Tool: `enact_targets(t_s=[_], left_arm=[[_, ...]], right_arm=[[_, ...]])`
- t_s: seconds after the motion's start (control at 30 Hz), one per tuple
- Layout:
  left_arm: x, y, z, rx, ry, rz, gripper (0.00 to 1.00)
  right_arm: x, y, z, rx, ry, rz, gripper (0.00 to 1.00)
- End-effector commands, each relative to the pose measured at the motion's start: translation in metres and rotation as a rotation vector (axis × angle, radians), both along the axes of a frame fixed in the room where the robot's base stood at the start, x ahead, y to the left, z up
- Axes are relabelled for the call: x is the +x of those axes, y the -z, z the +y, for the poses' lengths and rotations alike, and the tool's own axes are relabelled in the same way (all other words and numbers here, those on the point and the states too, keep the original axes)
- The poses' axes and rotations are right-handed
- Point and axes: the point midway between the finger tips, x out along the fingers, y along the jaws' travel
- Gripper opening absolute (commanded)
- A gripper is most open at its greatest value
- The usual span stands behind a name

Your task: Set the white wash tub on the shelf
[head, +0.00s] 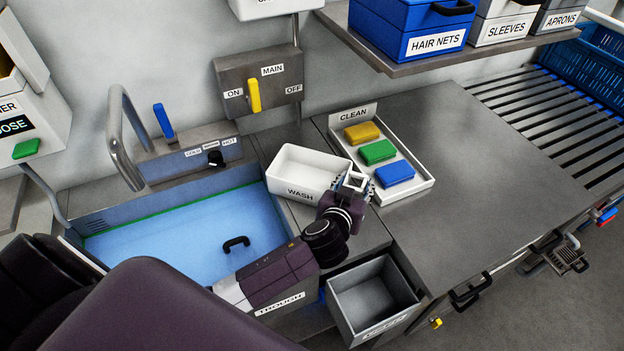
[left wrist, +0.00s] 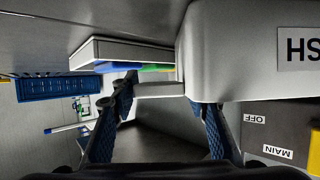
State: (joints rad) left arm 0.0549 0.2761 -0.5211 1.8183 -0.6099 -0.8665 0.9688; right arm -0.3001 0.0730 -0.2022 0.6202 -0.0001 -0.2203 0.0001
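The white wash tub (head: 300,170), labelled WASH, stands upright on the steel counter between the sink and the clean tray. Its labelled wall fills the upper right of the left wrist view (left wrist: 230,70). My left gripper (head: 355,180) is at the tub's right end in the head view. In the left wrist view its two fingers (left wrist: 165,92) are spread apart, with a pale edge of the tub between their tips; I cannot tell whether they touch it. A steel shelf (head: 400,66) on the wall at the upper right carries labelled boxes. My right gripper is not in view.
The clean tray (head: 425,185) holds yellow, green and blue blocks close beside my left gripper. The water-filled sink (head: 180,235) and its tap (head: 118,140) are at left. A grey open bin (head: 372,300) is in front. The steel counter at right (head: 490,165) is clear.

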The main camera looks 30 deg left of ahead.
Motion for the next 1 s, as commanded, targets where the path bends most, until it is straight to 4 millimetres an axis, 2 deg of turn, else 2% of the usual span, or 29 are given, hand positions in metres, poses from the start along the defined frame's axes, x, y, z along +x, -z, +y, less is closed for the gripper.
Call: enact_targets(t_s=[0.03,0.3,0.37,0.63,0.77,0.87,1.0], left_arm=[[0.000,0.000,0.000,0.000,0.000,0.000,0.34],[0.000,0.000,0.000,-0.001,0.001,0.001,0.05],[0.000,-0.001,0.000,0.000,0.001,-0.002,0.00],[0.000,-0.003,0.000,-0.001,0.000,-0.002,0.00],[0.001,-0.012,0.000,-0.001,-0.002,-0.005,0.00],[0.001,-0.028,0.000,-0.002,-0.001,-0.008,0.00],[0.001,-0.063,-0.001,-0.005,0.001,-0.011,0.00]], right_arm=[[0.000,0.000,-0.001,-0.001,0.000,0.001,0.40],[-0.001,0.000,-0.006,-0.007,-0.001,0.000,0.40],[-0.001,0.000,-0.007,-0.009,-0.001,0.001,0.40],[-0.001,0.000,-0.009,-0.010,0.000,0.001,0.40],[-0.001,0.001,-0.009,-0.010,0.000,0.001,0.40],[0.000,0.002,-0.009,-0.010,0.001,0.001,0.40],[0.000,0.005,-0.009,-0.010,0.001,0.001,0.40]])
